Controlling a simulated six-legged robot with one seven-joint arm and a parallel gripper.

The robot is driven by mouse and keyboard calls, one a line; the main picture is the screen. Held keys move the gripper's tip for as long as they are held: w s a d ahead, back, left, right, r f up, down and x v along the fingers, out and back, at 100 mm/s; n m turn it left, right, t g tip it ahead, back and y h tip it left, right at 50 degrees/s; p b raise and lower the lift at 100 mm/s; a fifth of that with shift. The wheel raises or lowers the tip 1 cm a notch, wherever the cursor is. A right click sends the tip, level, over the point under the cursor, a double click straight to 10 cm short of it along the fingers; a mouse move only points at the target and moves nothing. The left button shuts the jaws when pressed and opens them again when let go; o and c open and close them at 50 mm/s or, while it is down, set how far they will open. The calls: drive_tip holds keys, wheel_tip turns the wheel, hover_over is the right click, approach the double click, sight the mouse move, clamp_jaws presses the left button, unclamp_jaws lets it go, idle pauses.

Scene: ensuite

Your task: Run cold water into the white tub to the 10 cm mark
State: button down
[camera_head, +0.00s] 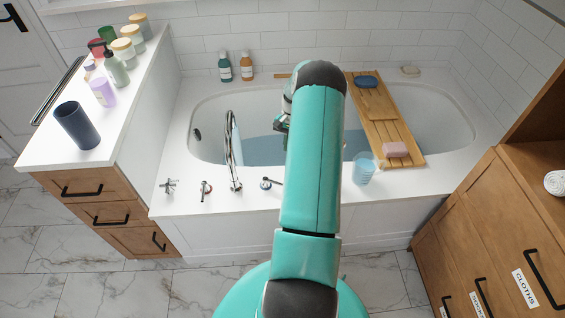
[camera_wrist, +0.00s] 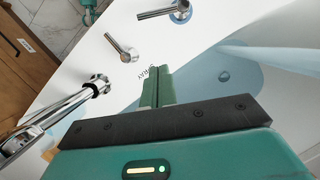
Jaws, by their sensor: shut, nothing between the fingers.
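The white tub (camera_head: 205,112) stands against the tiled wall with blue-tinted water (camera_head: 262,150) in it. An arched chrome spout (camera_head: 231,150) rises from the front rim; a pale streak beside it may be running water. A cross handle (camera_head: 168,185), a small lever (camera_head: 205,187) and another control (camera_head: 268,183) sit along this rim. I cannot make out a 10 cm mark.
A blue cup (camera_head: 363,170) stands on the front rim. A counter with a dark tumbler (camera_head: 77,125) is at left; wooden drawers (camera_head: 470,235) are at right.

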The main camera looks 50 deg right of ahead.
drive_tip(key=x, duration=0.9)
drive_tip(key=shift+s+a+f, duration=0.1)
drive_tip(key=shift+a+f, duration=0.05)
drive_tip(key=shift+f, duration=0.1)
drive_tip(key=a, duration=0.3)
drive_tip(key=shift+s+f, duration=0.35)
drive_tip(key=shift+s, duration=0.05)
drive_tip(key=shift+a, duration=0.4)
drive_tip(key=shift+f, duration=0.1)
